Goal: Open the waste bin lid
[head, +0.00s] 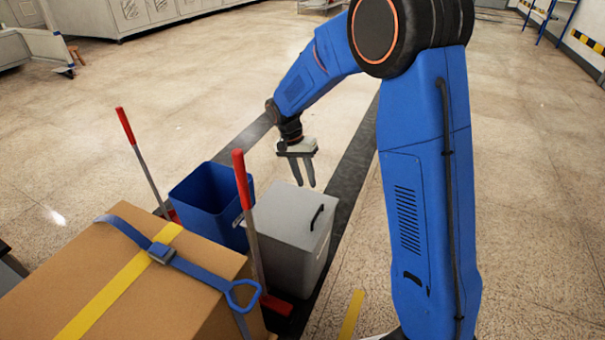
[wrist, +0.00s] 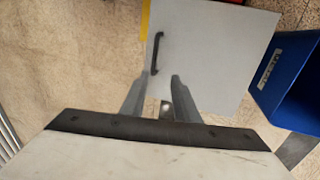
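The waste bin (head: 290,255) is a grey box beside the blue bin. Its flat grey lid (head: 285,212) is shut and has a black bar handle (head: 317,217) near its right edge. In the wrist view the lid (wrist: 215,60) fills the middle, with the handle (wrist: 158,53) at its left. My gripper (head: 305,180) hangs above the far part of the lid, fingers pointing down, apart from the handle. In the wrist view the fingers (wrist: 163,80) stand apart with nothing between them, the handle's lower end lying just beyond the left fingertip.
An open blue bin (head: 205,200) stands to the left of the waste bin. Two red-handled tools (head: 243,180) stand near it. A strapped cardboard box (head: 150,275) fills the front left.

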